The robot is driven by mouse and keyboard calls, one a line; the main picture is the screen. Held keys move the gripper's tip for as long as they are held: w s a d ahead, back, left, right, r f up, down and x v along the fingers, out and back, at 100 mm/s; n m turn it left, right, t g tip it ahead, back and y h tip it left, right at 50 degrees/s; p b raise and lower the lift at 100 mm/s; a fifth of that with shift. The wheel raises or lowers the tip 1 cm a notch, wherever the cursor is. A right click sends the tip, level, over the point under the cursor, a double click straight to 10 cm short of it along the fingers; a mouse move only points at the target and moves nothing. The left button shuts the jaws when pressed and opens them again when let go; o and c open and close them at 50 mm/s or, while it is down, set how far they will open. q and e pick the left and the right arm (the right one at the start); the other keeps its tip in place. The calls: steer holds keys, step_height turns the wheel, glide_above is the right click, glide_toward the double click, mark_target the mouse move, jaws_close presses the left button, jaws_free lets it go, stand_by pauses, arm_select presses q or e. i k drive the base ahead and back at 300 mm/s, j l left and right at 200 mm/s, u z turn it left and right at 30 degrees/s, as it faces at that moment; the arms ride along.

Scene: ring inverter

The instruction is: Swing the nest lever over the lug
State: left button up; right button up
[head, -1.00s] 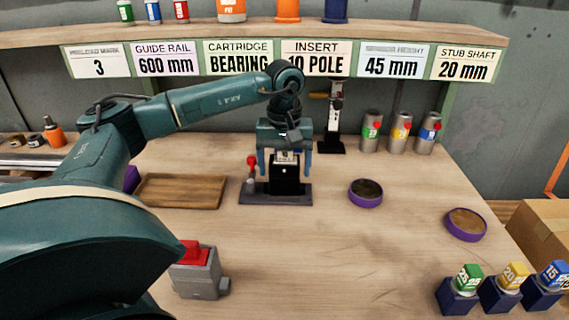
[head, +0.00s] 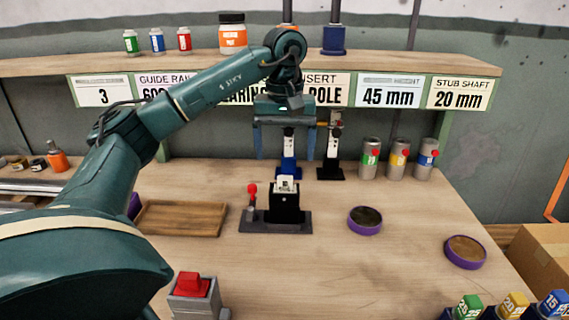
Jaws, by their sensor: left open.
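The black nest (head: 284,207) stands on a dark base plate in the middle of the table. A pale, light-topped part (head: 286,186) sits in it, its upper end showing above the nest. The nest lever (head: 251,202), with a red ball knob, stands roughly upright at the left end of the plate, beside the nest and apart from it. I cannot make out the lug. My left gripper (head: 285,154) is open and empty, above and apparently behind the nest, its two fingers pointing down. My right gripper is not in view.
A wooden tray (head: 180,219) lies left of the nest. Purple-rimmed round dishes (head: 365,221) lie to the right. A blue-based stand (head: 289,166) and a black-based stand (head: 330,170) rise behind. A red-topped grey box (head: 193,296) is at front left. The front middle table is clear.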

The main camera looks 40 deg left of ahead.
mark_target(251, 187)
steer(key=k, duration=1)
